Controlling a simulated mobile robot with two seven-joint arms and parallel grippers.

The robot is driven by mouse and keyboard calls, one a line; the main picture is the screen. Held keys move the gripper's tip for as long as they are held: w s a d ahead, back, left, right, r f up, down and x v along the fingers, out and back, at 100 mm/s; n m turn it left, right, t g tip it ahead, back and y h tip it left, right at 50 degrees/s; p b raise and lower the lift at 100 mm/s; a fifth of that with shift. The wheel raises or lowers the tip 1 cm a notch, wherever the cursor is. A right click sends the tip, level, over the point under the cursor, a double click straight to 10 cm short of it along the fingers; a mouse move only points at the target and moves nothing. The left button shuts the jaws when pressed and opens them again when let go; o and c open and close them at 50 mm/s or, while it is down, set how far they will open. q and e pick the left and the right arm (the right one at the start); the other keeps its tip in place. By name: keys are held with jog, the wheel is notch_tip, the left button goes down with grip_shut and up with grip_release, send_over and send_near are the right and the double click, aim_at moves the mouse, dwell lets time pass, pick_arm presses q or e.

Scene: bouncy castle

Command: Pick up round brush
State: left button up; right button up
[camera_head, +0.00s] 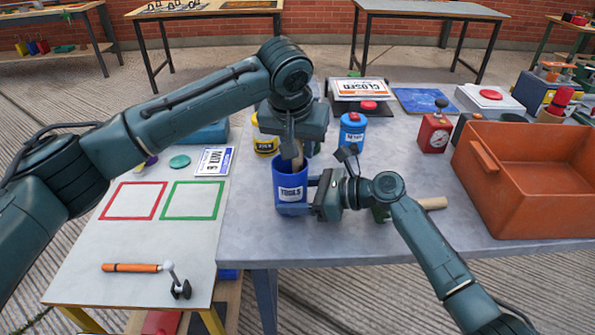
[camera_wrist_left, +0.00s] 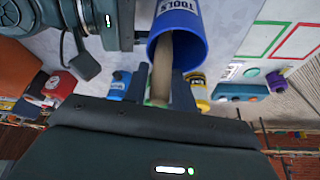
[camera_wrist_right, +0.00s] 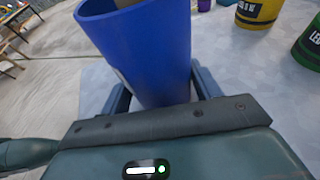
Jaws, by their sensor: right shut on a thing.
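The blue TOOLS cup (camera_head: 290,190) stands near the front left edge of the grey table. My right gripper (camera_head: 301,194) is shut around its sides; the cup also fills the right wrist view (camera_wrist_right: 145,50). A wooden handle (camera_wrist_left: 163,70) sticks out of the cup, seen between my left gripper's fingers (camera_wrist_left: 158,88). In the head view my left gripper (camera_head: 298,150) is just above the cup, pointing down, with its fingers open around the handle (camera_head: 298,160). The handle's lower end is hidden in the cup, so I cannot confirm that it is the round brush.
An orange bin (camera_head: 525,180) stands at the right. A blue can (camera_head: 352,132), a yellow can (camera_head: 265,140) and a red timer (camera_head: 433,133) stand behind the cup. A wooden-handled tool (camera_head: 432,203) lies partly behind my right arm. The white side table (camera_head: 120,240) holds an orange-handled tool (camera_head: 135,267).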

pick_arm(q)
grip_shut()
jog(key=shift+r, duration=0.15)
notch_tip(320, 180, up, 18)
dwell(0.6)
pick_arm(e)
jog(key=o, duration=0.8)
jog(key=shift+o, duration=0.2)
jog(key=shift+d, duration=0.1)
